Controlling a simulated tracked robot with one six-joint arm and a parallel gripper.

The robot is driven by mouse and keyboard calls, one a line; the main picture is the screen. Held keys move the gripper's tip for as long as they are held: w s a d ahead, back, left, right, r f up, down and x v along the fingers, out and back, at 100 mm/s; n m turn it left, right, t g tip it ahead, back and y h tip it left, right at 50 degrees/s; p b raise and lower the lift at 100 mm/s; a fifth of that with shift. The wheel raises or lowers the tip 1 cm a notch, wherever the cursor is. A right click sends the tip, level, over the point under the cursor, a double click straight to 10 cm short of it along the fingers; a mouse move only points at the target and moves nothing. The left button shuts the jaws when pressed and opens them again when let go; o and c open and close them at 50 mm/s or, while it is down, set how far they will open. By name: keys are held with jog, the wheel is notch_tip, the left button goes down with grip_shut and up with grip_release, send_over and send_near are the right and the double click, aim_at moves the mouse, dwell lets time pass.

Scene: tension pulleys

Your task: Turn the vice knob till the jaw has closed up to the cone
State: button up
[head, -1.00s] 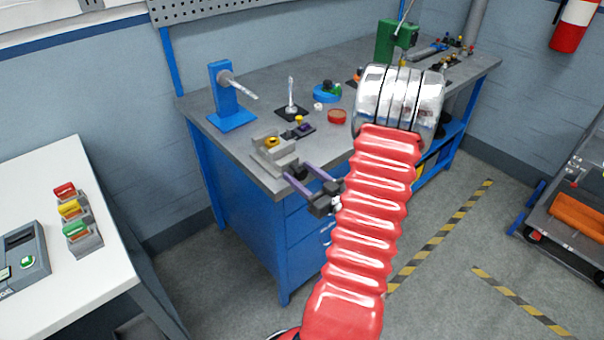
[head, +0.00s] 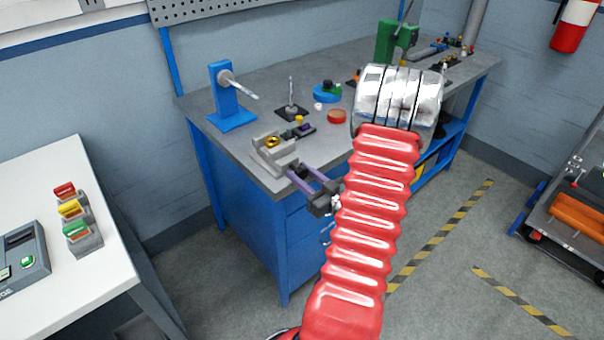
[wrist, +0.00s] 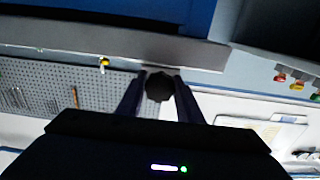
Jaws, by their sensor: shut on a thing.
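The grey vice (head: 262,157) sits at the near left corner of the workbench. A gold cone (head: 272,142) stands in it; the gap between jaw and cone is too small to judge. The vice's dark knob (wrist: 160,86) faces me at the bench's front edge. My gripper (head: 300,174) reaches it from the front, with purple fingers on both sides of it. In the wrist view the knob sits between the two fingertips, and my gripper is shut on it. The fingers partly hide the knob in the head view.
The workbench (head: 330,160) holds a blue stand with a rod (head: 228,97), a dark plate with an upright pin (head: 291,108), a red round dish (head: 337,116) and a green machine (head: 392,42). A white table (head: 70,180) stands at left.

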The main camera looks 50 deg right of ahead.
jog(key=shift+m, duration=2.3)
jog(key=o, duration=1)
jog(key=shift+o, duration=0.2)
jog(key=v, duration=1.3)
jog(key=shift+s, duration=0.4)
